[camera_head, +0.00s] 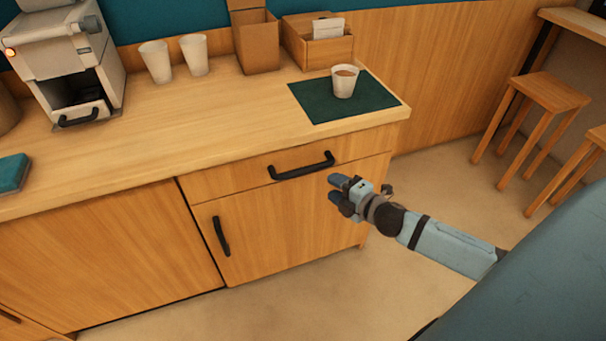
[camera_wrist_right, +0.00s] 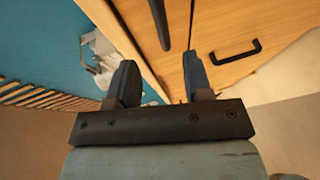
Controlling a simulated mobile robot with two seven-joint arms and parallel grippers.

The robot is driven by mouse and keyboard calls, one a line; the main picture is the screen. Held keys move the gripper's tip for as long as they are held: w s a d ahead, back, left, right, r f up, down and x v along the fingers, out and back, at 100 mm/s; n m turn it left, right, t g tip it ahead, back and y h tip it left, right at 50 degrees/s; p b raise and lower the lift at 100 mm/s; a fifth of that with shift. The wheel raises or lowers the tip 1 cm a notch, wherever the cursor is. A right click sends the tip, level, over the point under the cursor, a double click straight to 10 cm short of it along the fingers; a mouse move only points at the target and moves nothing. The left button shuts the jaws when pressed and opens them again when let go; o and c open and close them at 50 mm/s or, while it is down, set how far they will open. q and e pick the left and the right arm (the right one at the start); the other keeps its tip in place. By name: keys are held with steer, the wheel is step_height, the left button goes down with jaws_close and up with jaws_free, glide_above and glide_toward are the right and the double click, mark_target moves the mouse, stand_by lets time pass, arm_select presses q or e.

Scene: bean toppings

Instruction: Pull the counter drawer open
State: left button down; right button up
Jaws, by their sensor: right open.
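The counter drawer (camera_head: 235,178) is a wide wooden front under the countertop and looks shut, flush with the cabinet below. Its black bar handle (camera_head: 301,166) is in the middle of the front. My right gripper (camera_head: 337,192) is open and empty, in front of the cabinet, just right of and below the handle in the head view, apart from it. In the right wrist view the drawer handle (camera_wrist_right: 160,22) shows beyond and between the open fingers (camera_wrist_right: 163,85). My left gripper is not in view.
A cabinet door (camera_head: 275,240) with its own black handle (camera_head: 221,236) is below the drawer. On the counter are a filled cup (camera_head: 344,82) on a green mat (camera_head: 318,107), two empty cups, boxes and a coffee machine (camera_head: 70,55). Stools (camera_head: 550,92) stand right. Floor before the drawer is clear.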

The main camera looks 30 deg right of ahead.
mark_target(304, 168)
steer(key=b+x, duration=0.1)
steer(key=x, duration=1)
steer(key=shift+w+a, duration=0.15)
steer(key=shift+w, duration=0.2)
steer(key=shift+c, duration=0.4)
jaws_close()
